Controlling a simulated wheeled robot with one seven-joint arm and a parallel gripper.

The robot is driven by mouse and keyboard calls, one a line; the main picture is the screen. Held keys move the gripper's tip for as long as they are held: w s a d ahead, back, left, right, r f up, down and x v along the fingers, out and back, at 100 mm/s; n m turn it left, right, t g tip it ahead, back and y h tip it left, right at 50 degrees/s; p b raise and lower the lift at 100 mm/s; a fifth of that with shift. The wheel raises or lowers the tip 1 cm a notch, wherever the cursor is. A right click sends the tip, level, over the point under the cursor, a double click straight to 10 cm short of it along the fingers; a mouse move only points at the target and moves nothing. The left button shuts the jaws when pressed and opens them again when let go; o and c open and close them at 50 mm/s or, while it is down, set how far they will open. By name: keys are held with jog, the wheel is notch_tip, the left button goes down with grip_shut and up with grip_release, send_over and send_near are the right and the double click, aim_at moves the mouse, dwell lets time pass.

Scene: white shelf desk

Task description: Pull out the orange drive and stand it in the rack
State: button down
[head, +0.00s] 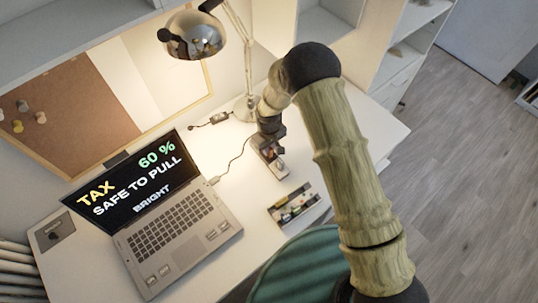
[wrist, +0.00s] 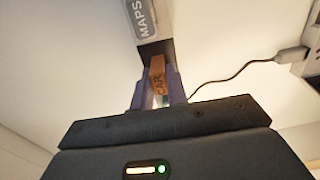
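In the wrist view an orange-brown drive (wrist: 158,76) lettered CAR sits between the two purple fingers of my gripper (wrist: 159,84). The fingers are close together and appear to press on both its sides. A dark base (wrist: 155,47) shows just beyond it; whether the drive touches it I cannot tell. In the head view my gripper (head: 269,141) is low over a small dark unit (head: 279,168) on the desk, and the orange drive is mostly hidden. A tray-like rack (head: 306,209) with several coloured pieces stands nearer the desk's front edge.
An open laptop (head: 180,225) reads "TAX 60 % SAFE TO PULL BRIGHT". A thin black cable (head: 236,158) runs from its side towards the dark unit; its plug (wrist: 291,54) shows in the wrist view. A lit lamp (head: 196,36) stands behind. A green chair (head: 300,268) is in front.

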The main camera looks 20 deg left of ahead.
dwell(0.3)
notch_tip(320, 180, up, 10)
jog(key=shift+b, duration=1.1)
jog(key=shift+r, duration=0.15)
jog(key=shift+r+p, duration=1.8)
jog(key=shift+r, duration=0.55)
